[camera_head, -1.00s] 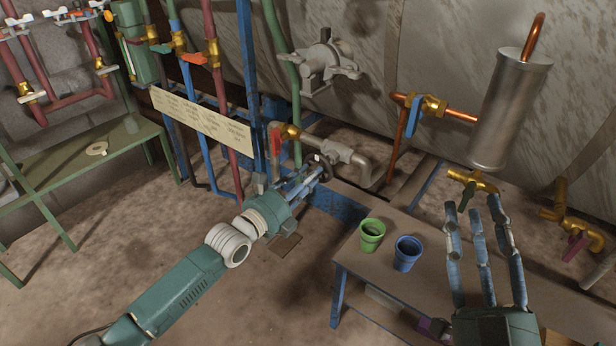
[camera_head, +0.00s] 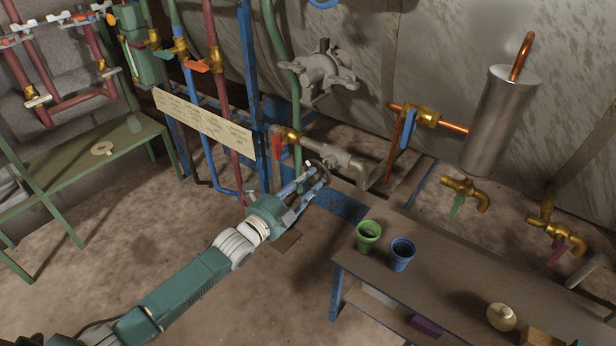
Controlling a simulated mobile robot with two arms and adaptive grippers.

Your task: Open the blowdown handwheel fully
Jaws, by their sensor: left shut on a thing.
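The blowdown handwheel (camera_head: 324,171) is a small dark wheel at the end of a grey valve body (camera_head: 337,156) on the pipe in the middle of the head view. My left gripper (camera_head: 313,180) reaches it from the lower left, with its blue-grey fingers shut on the wheel's rim. The fingers hide much of the wheel, so I cannot tell how far it is turned. My right gripper is out of view.
A brown-topped bench (camera_head: 450,275) at lower right holds a green cup (camera_head: 368,237), a blue cup (camera_head: 402,254) and a round lidded thing (camera_head: 501,316). A green table (camera_head: 75,165) stands left.

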